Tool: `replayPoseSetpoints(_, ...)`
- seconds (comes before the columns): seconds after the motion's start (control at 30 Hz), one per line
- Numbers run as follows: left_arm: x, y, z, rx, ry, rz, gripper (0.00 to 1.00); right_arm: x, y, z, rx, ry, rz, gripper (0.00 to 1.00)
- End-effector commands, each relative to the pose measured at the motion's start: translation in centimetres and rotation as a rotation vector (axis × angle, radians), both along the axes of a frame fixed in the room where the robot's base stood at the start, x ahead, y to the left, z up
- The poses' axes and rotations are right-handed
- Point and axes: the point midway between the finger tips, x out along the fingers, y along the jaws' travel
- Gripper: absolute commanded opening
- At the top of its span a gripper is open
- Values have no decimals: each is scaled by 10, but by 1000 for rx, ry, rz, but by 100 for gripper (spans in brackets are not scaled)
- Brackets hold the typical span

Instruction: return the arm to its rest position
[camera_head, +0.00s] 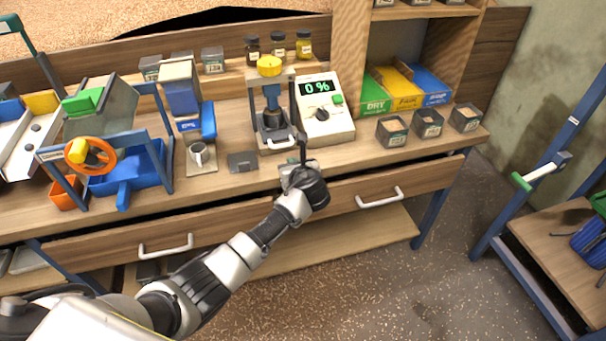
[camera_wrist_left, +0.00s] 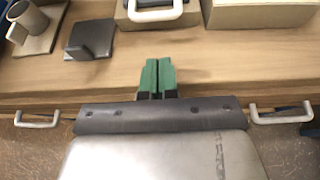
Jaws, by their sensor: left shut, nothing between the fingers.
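My left arm reaches from the lower left to the bench front in the head view. Its gripper (camera_head: 298,167) is over the front edge of the bench top, in front of a small press (camera_head: 270,118) with a yellow knob. In the left wrist view the green fingertips (camera_wrist_left: 157,76) are together with nothing between them, over bare wood. The press's white handle (camera_wrist_left: 155,14) lies just beyond them. My right gripper is not in view.
A meter (camera_head: 326,112) reading 0 % stands beside the press. A grey cup (camera_head: 198,153) and dark plate (camera_head: 242,162) are to the left. Drawer handles (camera_head: 166,246) stick out below the bench top. A blue-framed cart (camera_head: 545,262) stands right. Floor between is open.

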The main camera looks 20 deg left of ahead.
Motion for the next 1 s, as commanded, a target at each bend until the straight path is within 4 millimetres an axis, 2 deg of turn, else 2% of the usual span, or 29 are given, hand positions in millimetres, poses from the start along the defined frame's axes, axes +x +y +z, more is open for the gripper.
replayPoseSetpoints(0.13,-20,-14,10,-2,0,-1,0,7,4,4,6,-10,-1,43)
replayPoseSetpoints(0.3,-41,-30,20,-2,1,-1,0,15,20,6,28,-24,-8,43)
replayPoseSetpoints(0.5,-53,-37,26,0,2,1,0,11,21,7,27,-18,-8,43)
replayPoseSetpoints(0.67,-54,-38,23,-6,3,1,0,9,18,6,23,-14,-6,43)
replayPoseSetpoints(0.77,-58,-36,1,-62,16,10,0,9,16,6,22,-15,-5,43)
replayPoseSetpoints(0.83,-66,-34,-32,-148,32,29,0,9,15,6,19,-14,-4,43)
replayPoseSetpoints(0.93,-89,-30,-96,-336,61,91,0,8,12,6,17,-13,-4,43)
replayPoseSetpoints(1.0,-113,-27,-146,-489,80,164,0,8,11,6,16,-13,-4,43)
